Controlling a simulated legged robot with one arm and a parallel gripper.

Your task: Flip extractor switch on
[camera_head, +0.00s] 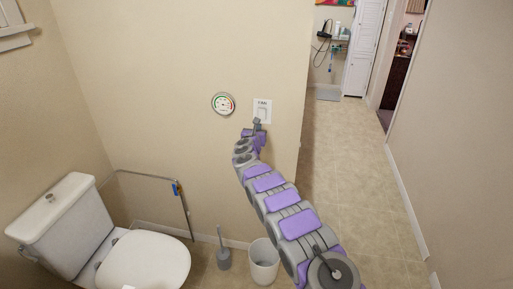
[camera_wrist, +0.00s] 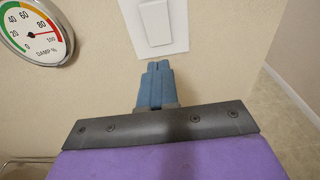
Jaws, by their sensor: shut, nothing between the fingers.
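The extractor switch (camera_head: 262,110) is a white wall plate with a rocker, high on the beige wall near its right corner. A small dark label, hard to read, sits at its top. In the wrist view the rocker (camera_wrist: 157,22) shows in the middle of the plate, straight ahead of my gripper. My gripper (camera_wrist: 157,66) is shut and empty, its two blue fingers together just below the rocker. I cannot tell whether the fingertips touch the plate. In the head view my gripper (camera_head: 258,122) is at the plate's lower edge.
A round damp gauge (camera_head: 223,104) hangs on the wall left of the switch, also in the wrist view (camera_wrist: 38,30). Below are a toilet (camera_head: 143,262), a brush (camera_head: 223,250), a bin (camera_head: 264,262) and a bent pipe (camera_head: 160,178). Open floor (camera_head: 345,170) lies right of the wall corner.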

